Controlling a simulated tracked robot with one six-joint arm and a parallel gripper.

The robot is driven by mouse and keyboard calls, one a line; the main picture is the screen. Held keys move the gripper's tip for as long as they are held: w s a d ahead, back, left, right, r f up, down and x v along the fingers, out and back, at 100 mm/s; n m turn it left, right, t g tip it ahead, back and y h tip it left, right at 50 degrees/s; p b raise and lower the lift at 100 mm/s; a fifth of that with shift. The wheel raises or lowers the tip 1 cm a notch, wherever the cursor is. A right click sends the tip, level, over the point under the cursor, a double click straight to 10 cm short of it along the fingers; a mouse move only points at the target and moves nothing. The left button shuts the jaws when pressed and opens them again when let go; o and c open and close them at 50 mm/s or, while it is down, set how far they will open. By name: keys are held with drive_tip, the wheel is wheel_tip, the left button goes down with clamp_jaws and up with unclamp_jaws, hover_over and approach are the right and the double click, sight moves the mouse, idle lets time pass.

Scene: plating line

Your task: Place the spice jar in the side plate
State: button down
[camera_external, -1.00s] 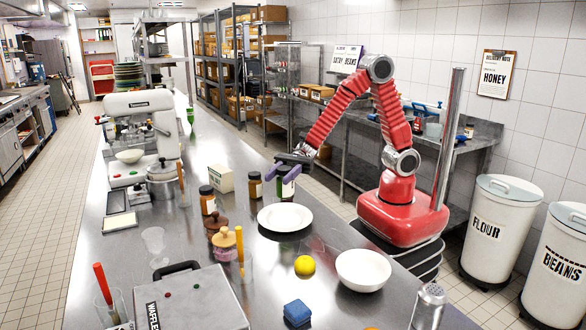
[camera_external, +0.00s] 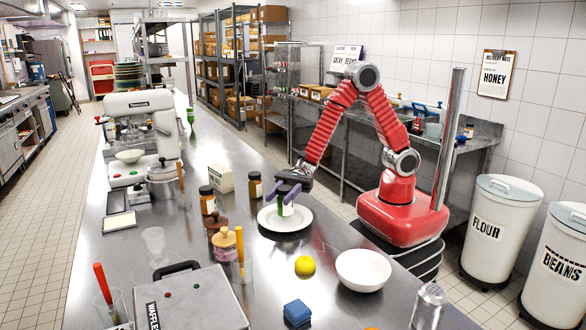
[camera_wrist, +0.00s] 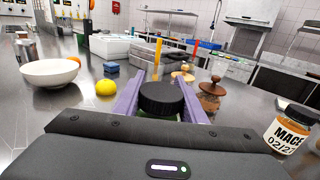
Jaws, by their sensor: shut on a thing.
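My gripper (camera_external: 287,190) is shut on the spice jar (camera_external: 286,208), which has a green and white body and a dark lid. The jar is upright over the white side plate (camera_external: 302,221); I cannot tell whether its base touches the plate. In the wrist view the jar's black lid (camera_wrist: 162,97) shows between the two purple fingers of my gripper (camera_wrist: 160,95). The jar's lower body and the plate are mostly hidden there.
A white bowl (camera_external: 363,270), a yellow ball-shaped fruit (camera_external: 305,265) and a blue block (camera_external: 297,313) lie nearer the camera. Brown-labelled jars (camera_external: 207,200) and (camera_external: 255,186) stand left of the plate. The waffle maker (camera_external: 185,300) is at front left.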

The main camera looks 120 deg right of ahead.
sight(286, 186)
drive_tip(key=shift+f, duration=1.05)
drive_tip(key=shift+f, duration=0.1)
drive_tip(key=c, duration=1.1)
unclamp_jaws()
drive_tip(key=v, duration=0.5)
drive_tip(key=shift+s+d+r, duration=0.1)
drive_tip(key=shift+d+r, duration=0.05)
drive_tip(key=shift+r, duration=0.1)
wheel_tip(286, 186, up, 5)
drive_tip(key=shift+f, duration=0.1)
drive_tip(key=shift+r, duration=0.95)
